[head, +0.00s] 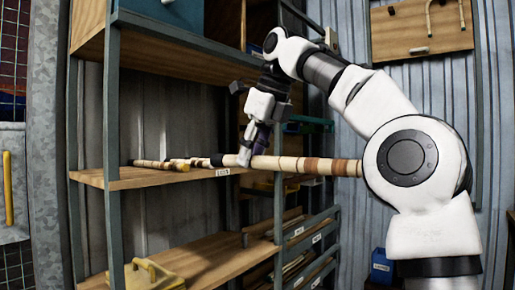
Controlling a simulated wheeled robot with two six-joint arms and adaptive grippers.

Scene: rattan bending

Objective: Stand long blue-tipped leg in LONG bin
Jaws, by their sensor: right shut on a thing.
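My right gripper (251,146) reaches in from the right and points down, shut on a long pale rattan pole (290,164) with brown bands. The pole lies nearly level, its right end passing toward my arm and its left part reaching over the front of the middle shelf. A dark section (216,160) shows just left of the fingers; I cannot tell whether it is the blue tip. A small label (222,172) on the shelf edge is too small to read surely. I cannot pick out the LONG bin. My left gripper is not in view.
Shorter rattan pieces (150,164) lie on the middle shelf (120,182). Labelled slanted racks (298,232) stand behind right. A blue bin (381,266) is at lower right. Grey shelf posts (112,130) stand at left.

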